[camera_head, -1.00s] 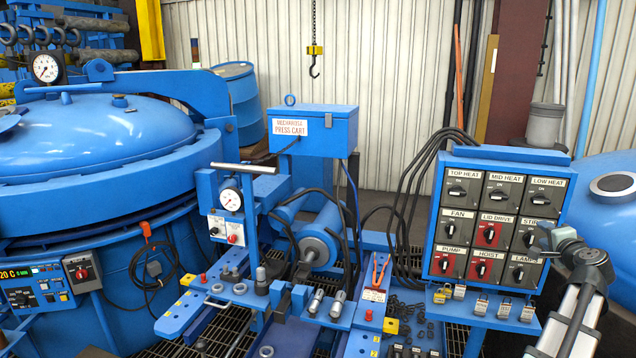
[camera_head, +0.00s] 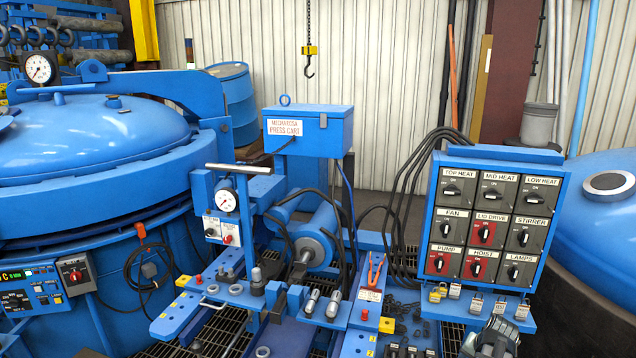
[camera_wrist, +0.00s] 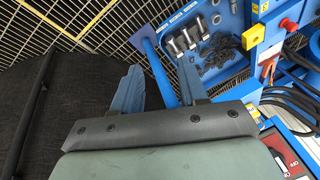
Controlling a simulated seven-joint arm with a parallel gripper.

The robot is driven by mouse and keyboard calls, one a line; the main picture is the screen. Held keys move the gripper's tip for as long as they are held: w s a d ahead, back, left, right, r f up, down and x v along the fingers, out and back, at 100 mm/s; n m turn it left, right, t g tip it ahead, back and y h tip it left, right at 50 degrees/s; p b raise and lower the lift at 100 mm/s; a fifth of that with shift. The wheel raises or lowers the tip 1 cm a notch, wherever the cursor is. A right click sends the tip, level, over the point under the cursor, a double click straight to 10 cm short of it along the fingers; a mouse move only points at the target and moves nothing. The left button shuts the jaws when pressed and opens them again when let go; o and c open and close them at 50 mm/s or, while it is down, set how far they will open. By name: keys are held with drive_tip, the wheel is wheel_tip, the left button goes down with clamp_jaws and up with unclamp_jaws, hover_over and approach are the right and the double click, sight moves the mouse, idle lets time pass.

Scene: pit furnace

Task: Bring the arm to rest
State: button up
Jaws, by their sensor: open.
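My gripper (camera_wrist: 158,88) shows in the wrist view, with its two blue fingers apart and nothing between them. Beyond the fingers lie a blue bar, the grating floor and a blue tray (camera_wrist: 232,62) with metal cylinders and dark small parts. In the head view part of my arm (camera_head: 494,338) shows at the bottom right edge, below the padlock shelf. The fingers cannot be made out in the head view.
The switch panel (camera_head: 493,222) stands at the right, above a shelf of padlocks (camera_head: 474,300). The press cart (camera_head: 309,130) and its bench are in the middle. The lidded furnace (camera_head: 95,140) fills the left. A hook (camera_head: 309,68) hangs at the back.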

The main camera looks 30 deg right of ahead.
drive_tip(key=w+a+f+n+g+y, duration=0.1)
drive_tip(key=a+f+n+g+y, duration=0.15)
drive_tip(key=a+f, duration=1.05)
drive_tip(key=w+a+f+n+g+y, duration=0.1)
drive_tip(key=a+f+n+g, duration=0.25)
drive_tip(key=a+f, duration=0.95)
drive_tip(key=s+a+f+n+g, duration=0.1)
drive_tip(key=s+a, duration=0.3)
drive_tip(key=a, duration=0.5)
drive_tip(key=s+a+f+n+g+h, duration=0.1)
drive_tip(key=s+a+n, duration=0.3)
drive_tip(key=a, duration=0.5)
drive_tip(key=s+a+f+n+g+h, duration=0.1)
drive_tip(key=s+a+f+n+g, duration=0.1)
drive_tip(key=a, duration=0.8)
drive_tip(key=shift+s+f+n, duration=0.4)
drive_tip(key=shift+s+f, duration=0.45)
drive_tip(key=shift+s, duration=0.25)
drive_tip(key=shift+a, duration=0.1)
